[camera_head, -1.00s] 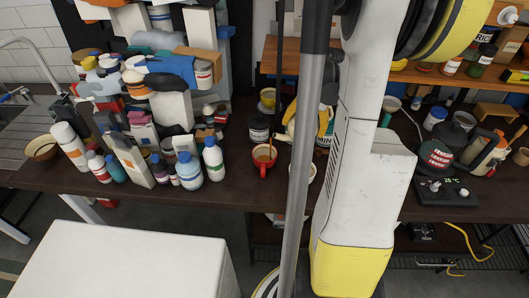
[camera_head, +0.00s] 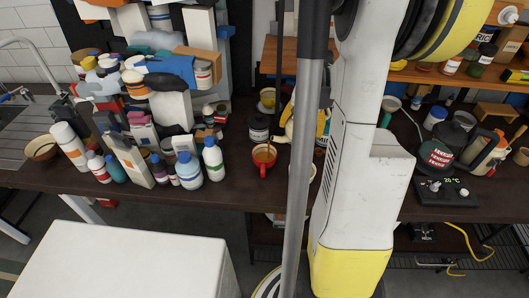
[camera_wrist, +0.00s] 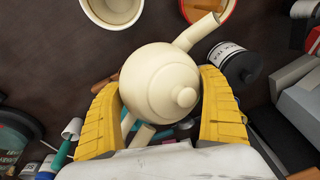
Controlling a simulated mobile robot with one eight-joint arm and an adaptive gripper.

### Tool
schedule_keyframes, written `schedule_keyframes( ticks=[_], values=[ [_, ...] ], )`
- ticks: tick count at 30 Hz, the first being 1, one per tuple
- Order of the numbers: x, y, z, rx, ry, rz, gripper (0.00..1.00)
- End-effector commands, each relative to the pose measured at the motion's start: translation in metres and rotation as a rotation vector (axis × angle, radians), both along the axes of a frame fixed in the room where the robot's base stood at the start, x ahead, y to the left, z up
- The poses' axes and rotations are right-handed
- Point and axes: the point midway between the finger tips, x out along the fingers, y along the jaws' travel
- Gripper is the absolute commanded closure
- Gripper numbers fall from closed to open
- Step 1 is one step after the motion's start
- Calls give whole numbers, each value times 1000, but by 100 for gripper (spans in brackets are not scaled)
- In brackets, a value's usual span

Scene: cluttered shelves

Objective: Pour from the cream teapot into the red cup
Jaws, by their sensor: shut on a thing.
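The cream teapot (camera_wrist: 160,88) sits between the yellow fingers of my gripper (camera_wrist: 160,85), which is shut on its body. Its lid knob faces the wrist camera and its spout points to the upper right in that view. The red cup (camera_wrist: 222,12) is cut off by the top edge there, close beyond the spout tip. My arm hides most of the teapot there; a cream part (camera_head: 284,138) shows just behind the cup.
A white cup (camera_wrist: 88,8) is at the upper left of the wrist view. A black labelled jar (camera_wrist: 240,68) stands right of the spout. Bottles (camera_head: 214,160) and stacked boxes crowd the counter left of the red cup. A kettle (camera_head: 484,155) is at right.

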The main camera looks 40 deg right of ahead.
Motion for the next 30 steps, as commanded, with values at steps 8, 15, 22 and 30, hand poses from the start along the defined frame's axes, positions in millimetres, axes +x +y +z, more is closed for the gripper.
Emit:
schedule_keyframes(
  ticks=[8,15,22,30],
  values=[
    [1,2,0,-18,7,0,54],
    [2,3,-1,-34,13,2,54],
    [3,5,1,-46,20,1,54],
    [3,7,2,-63,28,1,54]
  ],
)
